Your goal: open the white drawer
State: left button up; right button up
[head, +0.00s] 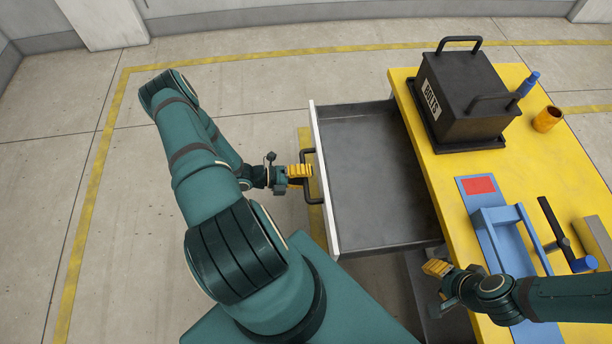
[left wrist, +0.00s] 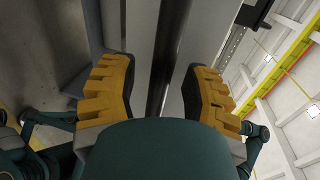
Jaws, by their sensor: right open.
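The white drawer (head: 323,180) stands pulled far out from the yellow-topped bench. Its white front faces left and its dark grey inside is empty. A dark bar handle (head: 308,193) is on the front. My left gripper (head: 300,174) is at this handle. In the left wrist view its yellow fingers (left wrist: 160,92) are spread, with the dark handle bar (left wrist: 167,55) between them and a gap visible on each side. My right gripper (head: 438,285) is open and empty, low beside the bench's near edge, away from the drawer.
On the yellow bench top (head: 408,88) stand a black box labelled BOLTS (head: 462,95), a blue-handled tool (head: 528,84), an orange cup (head: 547,119), a blue fixture (head: 505,225) and a black-and-blue tool (head: 562,235). The floor left of the drawer is clear.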

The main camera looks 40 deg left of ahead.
pick_arm(q)
jog(key=v, duration=1.2)
jog(key=shift+f, duration=0.1)
dwell(0.5)
